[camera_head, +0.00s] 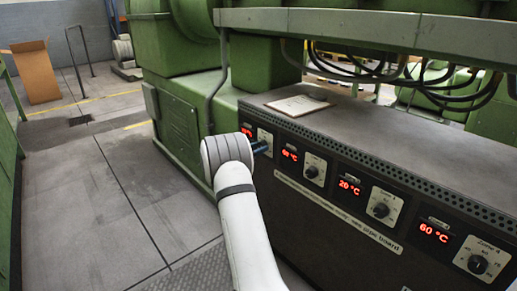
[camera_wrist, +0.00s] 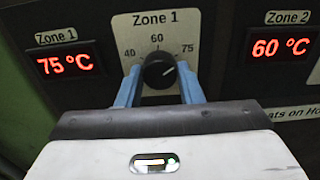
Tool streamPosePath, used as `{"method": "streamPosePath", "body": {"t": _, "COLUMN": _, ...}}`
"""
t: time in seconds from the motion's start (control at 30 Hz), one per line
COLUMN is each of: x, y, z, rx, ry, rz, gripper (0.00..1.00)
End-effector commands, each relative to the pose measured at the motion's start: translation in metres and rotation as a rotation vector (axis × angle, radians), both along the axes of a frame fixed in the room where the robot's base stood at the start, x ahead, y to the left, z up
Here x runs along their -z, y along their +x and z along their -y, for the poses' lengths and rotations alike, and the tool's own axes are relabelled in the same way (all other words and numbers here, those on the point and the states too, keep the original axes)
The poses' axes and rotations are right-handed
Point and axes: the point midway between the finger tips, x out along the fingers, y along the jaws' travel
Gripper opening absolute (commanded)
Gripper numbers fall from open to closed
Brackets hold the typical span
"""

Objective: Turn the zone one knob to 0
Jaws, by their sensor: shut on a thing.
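The zone one knob (camera_wrist: 160,71) is black and round, on a white plate marked "Zone 1" with 40, 60 and 75. Its pointer line slants up and right, toward the 75 side. My gripper (camera_wrist: 158,88) has its two blue fingers on either side of the knob, shut on it. The zone one display (camera_wrist: 68,64) reads 75 °C in red. In the head view, my gripper (camera_head: 260,147) reaches the leftmost dial of the panel; my arm hides much of that dial and its display.
The zone two display (camera_wrist: 284,48) reads 60 °C. More knobs, such as the third one (camera_head: 381,210), run rightward along the dark control cabinet (camera_head: 330,222). A paper (camera_head: 298,105) lies on top.

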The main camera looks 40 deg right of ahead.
Motion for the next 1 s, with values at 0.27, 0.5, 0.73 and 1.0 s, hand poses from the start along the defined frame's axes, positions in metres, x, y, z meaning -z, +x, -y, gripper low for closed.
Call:
{"method": "streamPosePath", "body": {"t": 0.27, "x": 0.0012, "y": 0.0009, "z": -0.0054, "rx": -0.003, "ry": -0.004, "rz": -0.076, "gripper": 0.1}}
{"method": "streamPosePath", "body": {"t": 0.5, "x": 0.0018, "y": 0.001, "z": -0.0066, "rx": -0.005, "ry": -0.017, "rz": -0.25, "gripper": 0.1}}
{"method": "streamPosePath", "body": {"t": 0.73, "x": 0.0013, "y": 0.001, "z": -0.0072, "rx": -0.006, "ry": -0.033, "rz": -0.469, "gripper": 0.1}}
{"method": "streamPosePath", "body": {"t": 1.0, "x": 0.0003, "y": 0.0009, "z": -0.0078, "rx": -0.007, "ry": -0.054, "rz": -0.726, "gripper": 0.1}}
